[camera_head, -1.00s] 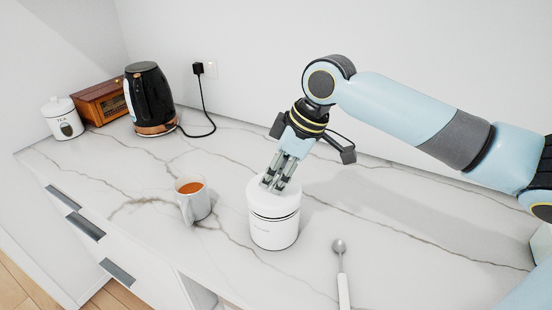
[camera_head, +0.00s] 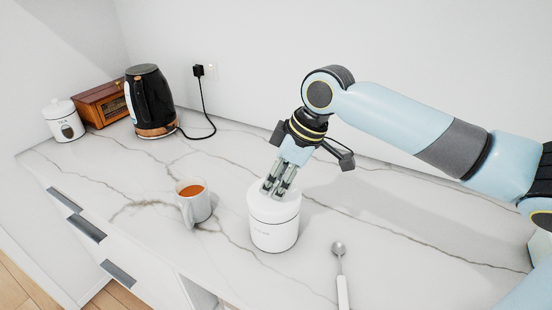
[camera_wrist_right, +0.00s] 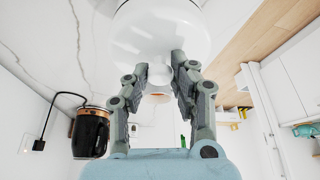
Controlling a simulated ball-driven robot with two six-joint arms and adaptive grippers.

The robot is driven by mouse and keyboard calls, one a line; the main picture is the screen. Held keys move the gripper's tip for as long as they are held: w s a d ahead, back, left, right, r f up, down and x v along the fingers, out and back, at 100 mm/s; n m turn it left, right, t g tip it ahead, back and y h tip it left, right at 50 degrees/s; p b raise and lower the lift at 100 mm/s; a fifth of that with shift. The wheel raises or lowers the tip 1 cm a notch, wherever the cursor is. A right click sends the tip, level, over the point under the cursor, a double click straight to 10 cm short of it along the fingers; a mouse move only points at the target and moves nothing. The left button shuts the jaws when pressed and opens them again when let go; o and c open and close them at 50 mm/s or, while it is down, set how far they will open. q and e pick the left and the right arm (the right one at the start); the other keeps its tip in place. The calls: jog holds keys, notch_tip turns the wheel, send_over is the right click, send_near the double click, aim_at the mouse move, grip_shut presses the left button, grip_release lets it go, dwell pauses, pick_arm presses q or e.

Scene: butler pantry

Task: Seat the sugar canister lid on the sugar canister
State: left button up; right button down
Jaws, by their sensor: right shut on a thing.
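The white sugar canister (camera_head: 274,236) stands upright on the marble counter. Its white lid (camera_head: 285,207) sits on top, level, with only a thin dark line where the two meet. My right gripper (camera_head: 273,191) points down from above and is shut on the lid's knob. In the right wrist view my right gripper's fingers (camera_wrist_right: 161,78) are on either side of the pale knob, under the broad white lid (camera_wrist_right: 160,30). The fingers partly hide the knob in the head view. My left gripper is not in view.
A mug of tea (camera_head: 196,208) stands left of the canister, and a spoon (camera_head: 341,275) lies to its right. A black kettle (camera_head: 150,100), wooden box (camera_head: 103,104) and tea canister (camera_head: 63,122) stand at the back left. The counter right of the spoon is clear.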

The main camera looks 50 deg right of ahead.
jog(key=c, duration=0.5)
grip_release()
jog(key=shift+c, duration=0.2)
notch_tip(320, 180, up, 3)
jog(key=p, duration=0.3)
jog(key=shift+r, duration=2)
